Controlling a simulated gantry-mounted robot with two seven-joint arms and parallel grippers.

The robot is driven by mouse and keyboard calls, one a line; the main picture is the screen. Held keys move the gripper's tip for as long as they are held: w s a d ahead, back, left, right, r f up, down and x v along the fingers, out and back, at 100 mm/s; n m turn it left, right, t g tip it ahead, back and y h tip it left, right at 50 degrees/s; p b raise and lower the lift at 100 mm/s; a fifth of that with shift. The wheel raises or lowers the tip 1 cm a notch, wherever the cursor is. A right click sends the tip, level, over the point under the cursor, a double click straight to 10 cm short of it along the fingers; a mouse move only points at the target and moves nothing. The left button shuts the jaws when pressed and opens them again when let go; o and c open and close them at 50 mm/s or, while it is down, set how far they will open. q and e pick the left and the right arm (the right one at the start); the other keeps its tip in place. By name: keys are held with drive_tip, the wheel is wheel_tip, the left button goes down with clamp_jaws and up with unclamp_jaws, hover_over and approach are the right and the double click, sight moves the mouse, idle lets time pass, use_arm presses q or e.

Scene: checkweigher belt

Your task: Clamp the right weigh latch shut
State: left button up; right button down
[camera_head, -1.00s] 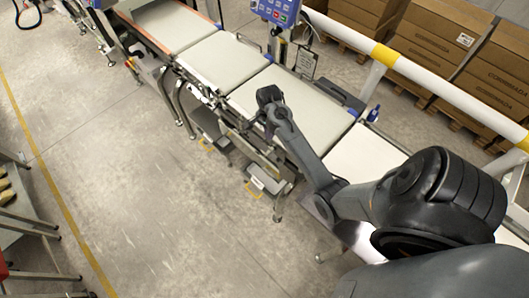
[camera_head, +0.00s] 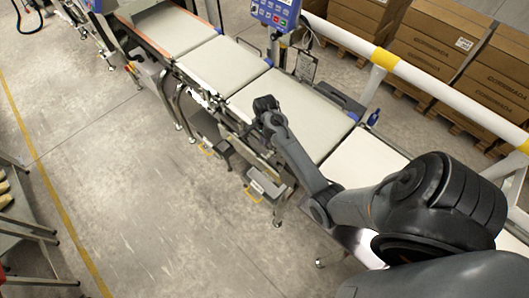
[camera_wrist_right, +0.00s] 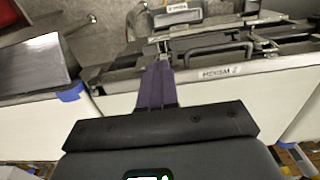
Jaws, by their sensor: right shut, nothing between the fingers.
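My right gripper (camera_head: 266,108) is over the near side edge of the weigh conveyor (camera_head: 295,105). In the right wrist view its purple fingers (camera_wrist_right: 157,85) are together and empty. Their tips point at the metal latch hardware (camera_wrist_right: 163,43) along the conveyor's side rail, beside a dark bar handle (camera_wrist_right: 215,50). I cannot tell whether the tips touch the hardware, or whether the latch is open or shut. A "WEIGH 2" label (camera_wrist_right: 220,72) is on the rail right of the fingers. In the head view the arm and gripper hide part of this edge. My left gripper is out of view.
Another pale belt (camera_head: 225,65) lies farther up the line. A blue control panel (camera_head: 275,13) stands behind the belts. A white-and-yellow rail (camera_head: 430,75) runs in front of stacked cartons (camera_head: 440,45). The floor (camera_head: 130,190) left of the line is mostly clear.

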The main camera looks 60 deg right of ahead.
sight(264, 156)
wheel_tip(264, 156, down, 10)
drive_tip(key=shift+r, duration=0.15)
idle(0.4)
